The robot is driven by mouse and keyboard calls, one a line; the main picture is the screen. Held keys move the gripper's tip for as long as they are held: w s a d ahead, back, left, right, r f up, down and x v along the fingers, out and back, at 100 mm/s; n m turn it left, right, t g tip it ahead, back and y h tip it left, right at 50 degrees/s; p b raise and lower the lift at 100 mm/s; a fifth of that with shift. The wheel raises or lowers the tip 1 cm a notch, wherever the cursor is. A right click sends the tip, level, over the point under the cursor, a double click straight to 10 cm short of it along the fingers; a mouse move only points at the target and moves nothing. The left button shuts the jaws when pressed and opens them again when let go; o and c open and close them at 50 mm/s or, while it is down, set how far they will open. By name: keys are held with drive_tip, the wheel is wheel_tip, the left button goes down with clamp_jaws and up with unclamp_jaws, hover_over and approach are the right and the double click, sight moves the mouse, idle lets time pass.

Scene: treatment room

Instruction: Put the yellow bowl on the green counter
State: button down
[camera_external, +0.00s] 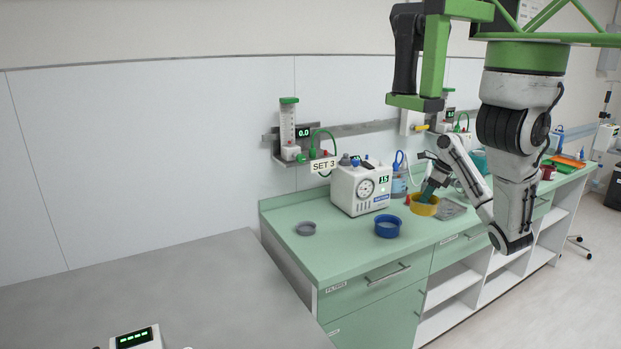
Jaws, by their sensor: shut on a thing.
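The yellow bowl (424,208) is at the right part of the green counter (345,243), near a grey metal plate or sink area. My gripper (429,195) reaches down to the bowl from above right and is shut on it, at its rim. The fingertips are small and partly hidden at the bowl. I cannot tell whether the bowl touches the counter or hangs just above it.
A blue bowl (388,226) and a small grey dish (306,229) stand on the counter left of the yellow bowl. A white device (360,189) and a bottle (399,184) stand behind. The counter's front left is clear. A grey table (190,291) is at the lower left.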

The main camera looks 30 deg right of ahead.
drive_tip(key=s+d+r+m+p, duration=0.1)
drive_tip(key=s+d+r, duration=0.1)
drive_tip(key=s+d, duration=0.15)
drive_tip(key=shift+m, duration=0.3)
drive_tip(key=w+d+f+b, duration=0.1)
drive_tip(key=w+f+b, duration=0.1)
drive_tip(key=w+f, duration=0.1)
drive_tip(key=w+d+f+b, duration=0.1)
drive_tip(key=w+f+b, duration=0.1)
drive_tip(key=w+f, duration=0.1)
drive_tip(key=w+d+f+b, duration=0.2)
drive_tip(key=w, duration=0.2)
drive_tip(key=shift+w+d+f, duration=0.1)
drive_tip(key=shift+w+f, duration=0.3)
drive_tip(key=shift+w+d+f, duration=0.1)
drive_tip(key=shift+w+d, duration=0.05)
drive_tip(key=shift+w, duration=0.15)
drive_tip(key=shift+w+d+f, duration=0.15)
drive_tip(key=shift+w+f, duration=0.2)
drive_tip(key=shift+f, duration=0.05)
drive_tip(key=shift+w+f, duration=0.2)
drive_tip(key=shift+f, duration=1.6)
drive_tip(key=c, duration=1.2)
unclamp_jaws()
drive_tip(key=shift+f, duration=0.1)
drive_tip(key=shift+o, duration=0.2)
